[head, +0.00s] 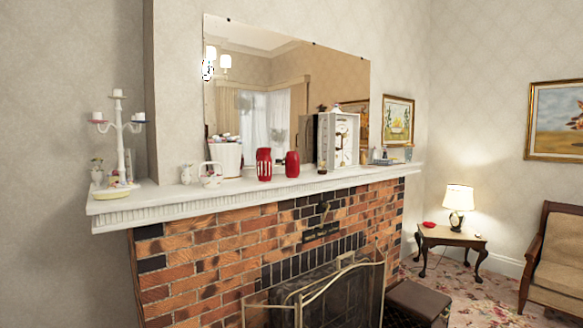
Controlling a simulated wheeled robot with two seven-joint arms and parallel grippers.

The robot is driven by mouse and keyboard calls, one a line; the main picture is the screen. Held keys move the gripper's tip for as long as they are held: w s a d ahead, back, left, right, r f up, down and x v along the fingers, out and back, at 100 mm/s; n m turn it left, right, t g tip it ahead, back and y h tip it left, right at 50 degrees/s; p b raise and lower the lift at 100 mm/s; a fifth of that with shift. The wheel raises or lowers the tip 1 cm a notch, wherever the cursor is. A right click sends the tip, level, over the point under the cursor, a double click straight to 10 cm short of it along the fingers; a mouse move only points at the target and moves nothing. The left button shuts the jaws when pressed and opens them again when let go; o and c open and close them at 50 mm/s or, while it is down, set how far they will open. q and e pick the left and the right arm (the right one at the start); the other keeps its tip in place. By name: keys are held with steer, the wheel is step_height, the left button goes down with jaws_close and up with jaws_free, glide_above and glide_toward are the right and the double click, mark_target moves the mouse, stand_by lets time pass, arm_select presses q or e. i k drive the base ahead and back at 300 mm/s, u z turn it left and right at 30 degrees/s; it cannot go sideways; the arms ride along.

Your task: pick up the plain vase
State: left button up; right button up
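Two red vases stand side by side on the white mantel shelf (240,190) in the head view. The right one is the plain vase (292,164), a solid red with no pattern that I can make out. The left one is a striped vase (264,164), red with pale vertical stripes. A small gap lies between them. Both stand upright near the front part of the shelf. Neither of my grippers shows in the head view.
A white clock (342,140) stands right of the vases; a white basket ornament (210,175) and candelabra (118,135) stand left. A mirror (290,80) hangs behind. Below, a brass fire screen (345,290) and a dark box (418,303) stand before the brick fireplace (205,265).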

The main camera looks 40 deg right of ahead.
mark_target(293, 159)
steer(key=z, duration=2.35)
steer(key=i, duration=4.3)
steer(key=u, duration=2.3)
